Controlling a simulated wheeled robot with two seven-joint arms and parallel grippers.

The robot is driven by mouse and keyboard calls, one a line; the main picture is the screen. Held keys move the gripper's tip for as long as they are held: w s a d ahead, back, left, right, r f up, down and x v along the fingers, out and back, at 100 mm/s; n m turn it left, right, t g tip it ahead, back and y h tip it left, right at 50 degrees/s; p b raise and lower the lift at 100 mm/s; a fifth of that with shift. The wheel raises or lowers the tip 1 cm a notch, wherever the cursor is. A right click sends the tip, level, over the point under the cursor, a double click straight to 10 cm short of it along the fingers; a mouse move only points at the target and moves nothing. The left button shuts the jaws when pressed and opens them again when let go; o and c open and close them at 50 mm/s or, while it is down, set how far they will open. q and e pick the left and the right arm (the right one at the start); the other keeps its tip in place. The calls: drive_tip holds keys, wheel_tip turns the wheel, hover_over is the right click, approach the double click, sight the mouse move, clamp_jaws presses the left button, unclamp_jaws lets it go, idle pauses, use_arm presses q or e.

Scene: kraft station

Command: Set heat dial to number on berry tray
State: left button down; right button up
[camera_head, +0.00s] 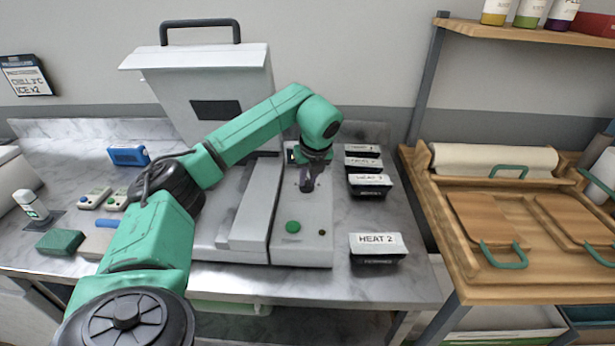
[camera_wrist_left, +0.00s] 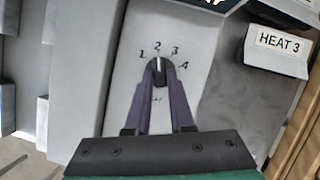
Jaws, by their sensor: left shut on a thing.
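My left gripper (camera_head: 308,186) reaches down to the sloped control panel (camera_head: 300,250) of the grey machine. In the left wrist view its purple fingers (camera_wrist_left: 160,76) are shut on the heat dial (camera_wrist_left: 159,66), a dark knob with a white pointer. The panel is marked 1, 2, 3 and 4 around the dial, and the pointer is up, near the 2. In the head view the gripper hides the dial. A black tray labelled HEAT 2 (camera_head: 376,246) stands alone at the front right of the machine; its small front text is unreadable. My right gripper is not in view.
More labelled trays (camera_head: 369,186) stand in a row beside the machine; one reads HEAT 3 (camera_wrist_left: 283,41) in the left wrist view. The panel has a green button (camera_head: 293,226). A wooden station (camera_head: 470,240) is at the right. The counter around the front tray is clear.

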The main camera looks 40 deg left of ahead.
use_arm(q)
drive_tip(key=shift+r, duration=0.1)
idle(0.3)
drive_tip(key=c, duration=0.8)
unclamp_jaws()
drive_tip(key=p+v, duration=0.2)
drive_tip(key=v, duration=1.2)
drive_tip(key=shift+s+d+r, duration=0.1)
drive_tip(key=shift+d+r, duration=0.1)
